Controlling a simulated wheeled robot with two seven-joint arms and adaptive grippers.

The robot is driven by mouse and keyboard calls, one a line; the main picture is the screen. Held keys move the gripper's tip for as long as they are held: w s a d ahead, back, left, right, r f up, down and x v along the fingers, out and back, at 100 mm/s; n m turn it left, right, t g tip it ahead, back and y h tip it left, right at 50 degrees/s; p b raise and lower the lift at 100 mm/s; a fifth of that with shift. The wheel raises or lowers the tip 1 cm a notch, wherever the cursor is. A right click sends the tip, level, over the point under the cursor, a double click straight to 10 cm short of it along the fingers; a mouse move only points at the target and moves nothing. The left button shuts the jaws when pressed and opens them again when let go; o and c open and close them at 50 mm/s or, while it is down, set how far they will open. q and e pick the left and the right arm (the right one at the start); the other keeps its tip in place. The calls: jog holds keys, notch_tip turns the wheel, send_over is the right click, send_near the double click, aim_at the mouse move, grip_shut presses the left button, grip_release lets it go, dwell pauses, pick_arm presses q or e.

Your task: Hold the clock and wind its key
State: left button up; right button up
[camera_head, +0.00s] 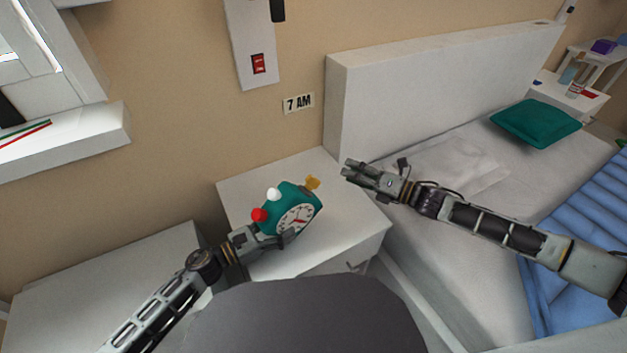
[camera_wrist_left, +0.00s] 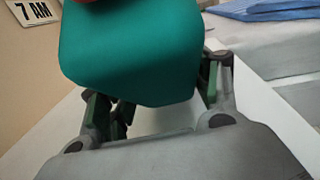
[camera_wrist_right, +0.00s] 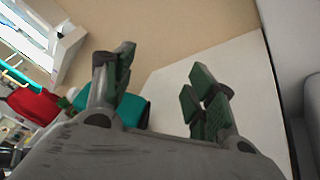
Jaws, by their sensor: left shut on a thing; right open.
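The teal clock (camera_head: 284,207) has a white face, a red knob and a white knob on top, and a yellow key (camera_head: 313,183) on its right side. My left gripper (camera_head: 284,239) is shut on the clock over the white nightstand. The clock's teal body (camera_wrist_left: 130,45) fills the space between the fingers in the left wrist view. My right gripper (camera_head: 346,170) is open and empty, to the right of the key and apart from it. In the right wrist view, part of the clock (camera_wrist_right: 131,109) shows behind the left finger; the key is not visible there.
The white nightstand (camera_head: 345,240) lies below the clock. A bed with a white headboard (camera_head: 430,95), a green pillow (camera_head: 537,123) and a blue blanket (camera_head: 590,220) is to the right. A "7 AM" sign (camera_head: 299,103) and a red switch (camera_head: 258,64) are on the wall.

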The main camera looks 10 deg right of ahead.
aim_at(313, 181)
jog(key=s+a+r+n+g+y, duration=0.1)
jog(key=s+n+g+y, duration=0.1)
jog(key=s+n, duration=0.3)
jog(key=s+g, duration=0.1)
jog(key=s, duration=0.2)
jog(key=shift+s+r+n+g+y, duration=0.15)
jog(key=shift+r+n+g+y, duration=0.15)
jog(key=shift+r+n+y, duration=0.1)
jog(key=shift+a, duration=0.25)
jog(key=shift+x, duration=5.85)
jog(key=c, duration=1)
jog(key=shift+c, duration=0.2)
jog(key=shift+a+m+t+h, duration=0.1)
jog(key=shift+m+t+h, duration=0.5)
jog(key=shift+m+h, duration=0.65)
